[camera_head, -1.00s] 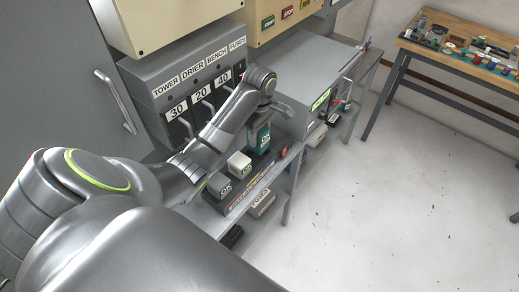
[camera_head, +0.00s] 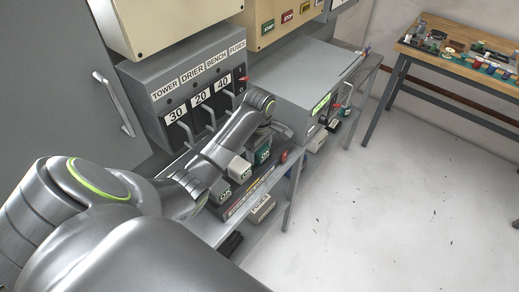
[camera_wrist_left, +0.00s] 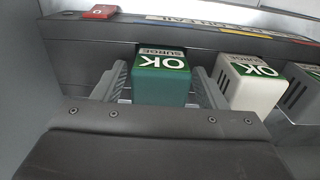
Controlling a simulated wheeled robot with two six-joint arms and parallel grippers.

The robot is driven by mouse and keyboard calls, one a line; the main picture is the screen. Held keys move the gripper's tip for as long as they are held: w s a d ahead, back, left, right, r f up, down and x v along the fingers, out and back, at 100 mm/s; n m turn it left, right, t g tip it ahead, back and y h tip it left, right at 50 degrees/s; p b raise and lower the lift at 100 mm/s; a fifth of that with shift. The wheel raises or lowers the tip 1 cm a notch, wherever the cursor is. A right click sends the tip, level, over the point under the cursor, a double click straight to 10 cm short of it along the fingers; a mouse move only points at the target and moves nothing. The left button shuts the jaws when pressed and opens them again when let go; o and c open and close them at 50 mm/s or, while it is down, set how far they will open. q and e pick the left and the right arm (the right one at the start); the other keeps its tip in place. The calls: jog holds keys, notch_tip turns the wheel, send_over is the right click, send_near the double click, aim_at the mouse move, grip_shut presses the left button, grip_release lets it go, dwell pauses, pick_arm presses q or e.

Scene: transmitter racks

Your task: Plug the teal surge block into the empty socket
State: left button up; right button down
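The teal surge block (camera_head: 262,151), with a white OK SURGE label, stands in the dark socket strip (camera_head: 236,208) on the bench. In the left wrist view the teal block (camera_wrist_left: 162,82) stands in line with a white OK SURGE block (camera_wrist_left: 249,82). My left gripper (camera_wrist_left: 160,85) has one finger on each side of the teal block, with narrow gaps showing beside it, so it looks open around it. The block's base and any socket beneath it are hidden. My right gripper is not in view.
A red switch (camera_wrist_left: 101,12) is at the strip's end. Behind is a grey lever panel (camera_head: 180,100); a grey cabinet (camera_head: 303,75) stands to the right. The floor at right is clear.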

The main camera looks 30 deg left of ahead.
pick_arm(q)
jog(key=shift+r, duration=0.1)
notch_tip(320, 180, up, 5)
jog(key=shift+f+p, duration=0.2)
jog(key=shift+p, duration=0.1)
notch_tip(320, 180, up, 6)
jog(key=p, duration=0.5)
jog(key=shift+f, duration=0.15)
jog(key=shift+r+p, duration=0.95)
jog(key=shift+p, duration=0.1)
